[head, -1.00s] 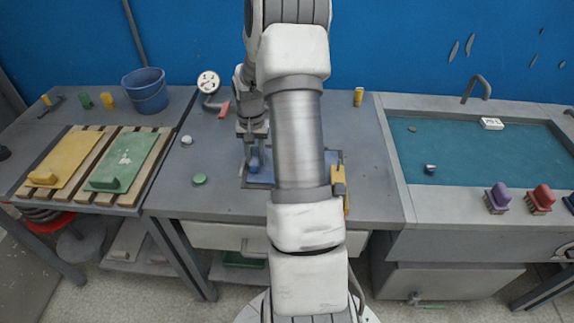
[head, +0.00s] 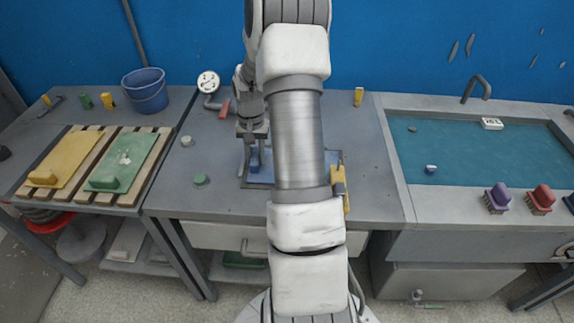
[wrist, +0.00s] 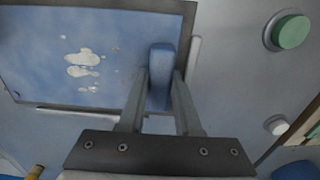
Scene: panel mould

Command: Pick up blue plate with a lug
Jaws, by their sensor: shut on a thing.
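The blue plate (wrist: 35,60) fills the upper left of the wrist view, with pale blotches on its face and a dark edge. Its upright blue lug (wrist: 160,65) is between my gripper's fingers (wrist: 160,85), which are shut on it. In the head view the plate (head: 262,173) lies at the middle of the grey table, largely hidden behind my arm. My gripper (head: 254,150) comes down on the lug (head: 254,160) from above. I cannot tell whether the plate touches the table.
A green round piece (head: 200,179) and a white knob (head: 187,141) lie left of the plate. A yellow tool (head: 338,182) is close on its right. Yellow (head: 70,155) and green (head: 125,160) plates lie on slats at left. A water basin (head: 470,150) is at right.

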